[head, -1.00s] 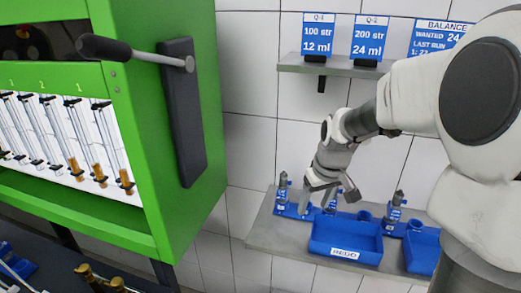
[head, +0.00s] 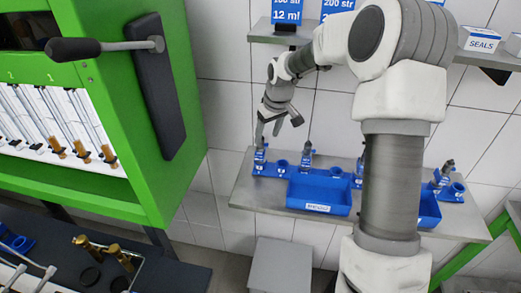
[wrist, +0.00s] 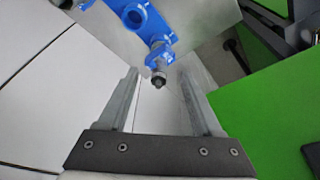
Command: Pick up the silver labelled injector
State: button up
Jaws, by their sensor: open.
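Several slim grey injectors stand upright in blue holders along a grey shelf in the head view: one at the left end (head: 260,157), one right of it (head: 307,154), one partly behind my arm (head: 360,165) and one at the right (head: 446,171). Their labels are too small to read, so I cannot tell which is the silver labelled one. My gripper (head: 274,128) is open and empty above the left end. In the wrist view an injector (wrist: 158,78) is seen from its dark tip, between and beyond my open fingers (wrist: 160,84), apart from them.
A blue tray (head: 320,208) with a white label sits at the shelf (head: 243,197) front; another blue tray (head: 429,211) is partly hidden by my arm. The green testbench cabinet (head: 185,90) with its lever stands left. An upper shelf (head: 262,34) holds blue signs.

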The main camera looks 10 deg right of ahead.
aim_at(262, 151)
jog(key=shift+w+a, duration=0.25)
jog(key=shift+w, duration=0.25)
jog(key=shift+w+a, duration=0.2)
jog(key=shift+w, duration=0.3)
jog(key=shift+p+x, duration=0.55)
jog(key=shift+x, duration=1.95)
grip_shut()
